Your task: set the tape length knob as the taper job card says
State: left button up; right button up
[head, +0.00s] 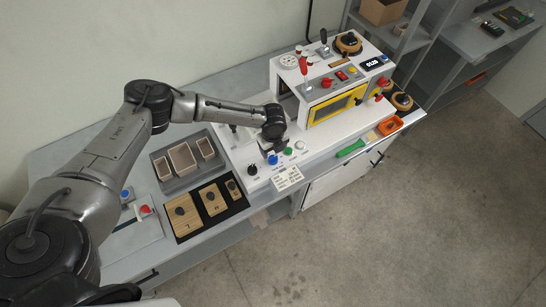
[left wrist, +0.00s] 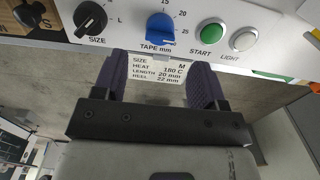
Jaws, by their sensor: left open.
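The blue tape length knob (left wrist: 160,29) is on the white panel, labelled TAPE mm, with 15, 20 and 25 printed around it. I cannot tell exactly where it points. It also shows in the head view (head: 273,160). The job card (left wrist: 158,70) hangs below it and reads SIZE M, HEAT 180 C, LENGTH 20 mm, REEL 22 mm; it also shows in the head view (head: 287,178). My left gripper (left wrist: 158,80) is open and empty, its fingertips close to the panel's lower edge, either side of the knob in the picture, with no visible contact. My right gripper is out of view.
A black SIZE knob (left wrist: 90,20) is left of the blue knob. A green START button (left wrist: 211,33) and a white LIGHT button (left wrist: 243,37) are to its right. A grey tray of boxes (head: 187,163) and the taper machine (head: 335,85) flank the panel.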

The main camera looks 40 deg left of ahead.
aim_at(273, 157)
pick_arm(q)
jog(key=shift+f, duration=3.5)
jog(key=c, duration=0.9)
jog(key=shift+r, duration=0.1)
